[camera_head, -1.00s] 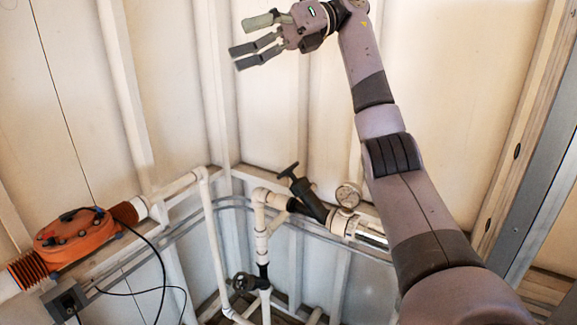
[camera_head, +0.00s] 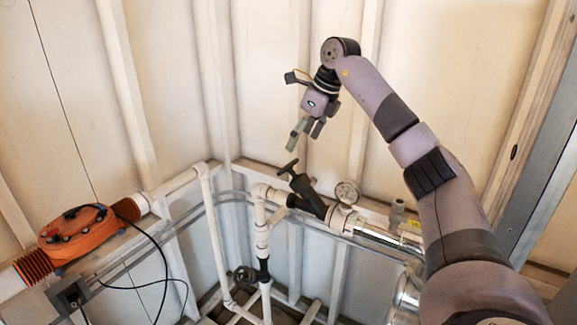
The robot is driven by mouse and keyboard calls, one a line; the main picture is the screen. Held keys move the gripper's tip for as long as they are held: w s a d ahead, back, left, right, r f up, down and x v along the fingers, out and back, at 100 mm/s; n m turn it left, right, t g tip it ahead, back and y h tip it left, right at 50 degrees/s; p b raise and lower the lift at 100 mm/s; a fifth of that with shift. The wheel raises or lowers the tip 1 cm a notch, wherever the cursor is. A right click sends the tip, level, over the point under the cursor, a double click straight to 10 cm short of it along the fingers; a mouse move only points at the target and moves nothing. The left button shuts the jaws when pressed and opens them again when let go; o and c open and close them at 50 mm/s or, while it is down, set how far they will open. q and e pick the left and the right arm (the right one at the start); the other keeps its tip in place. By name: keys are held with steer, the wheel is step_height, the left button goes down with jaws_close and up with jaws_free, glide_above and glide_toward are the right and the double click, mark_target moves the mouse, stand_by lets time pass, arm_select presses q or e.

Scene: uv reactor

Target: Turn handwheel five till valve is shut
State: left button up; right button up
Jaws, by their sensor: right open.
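A black angled valve (camera_head: 308,196) with a small black handwheel (camera_head: 288,168) on its upper end sits on the white pipe run. A second dark handwheel (camera_head: 242,277) is lower down, beside the vertical pipe. No number is readable on either, so I cannot tell which is five. My right gripper (camera_head: 306,134) is open and empty, its fingers pointing down. It appears just above the upper handwheel and apart from it. My left gripper is not in view.
An orange housing (camera_head: 77,238) with black cables is on the pipe at the left. A round gauge (camera_head: 347,192) and a shiny metal pipe (camera_head: 378,237) are right of the valve. White ribbed walls stand behind. A vertical white pipe (camera_head: 213,235) stands left of the valve.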

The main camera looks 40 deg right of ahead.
mark_target(288, 166)
steer(key=p+x, duration=0.1)
steer(key=x, duration=0.9)
steer(key=shift+w+a+f+p, duration=0.1)
steer(key=shift+w+f+p, duration=0.1)
steer(key=shift+p, duration=0.1)
steer(key=shift+s, duration=0.1)
steer(key=shift+c, duration=0.6)
steer(key=c, duration=1)
steer(key=shift+h, duration=0.3)
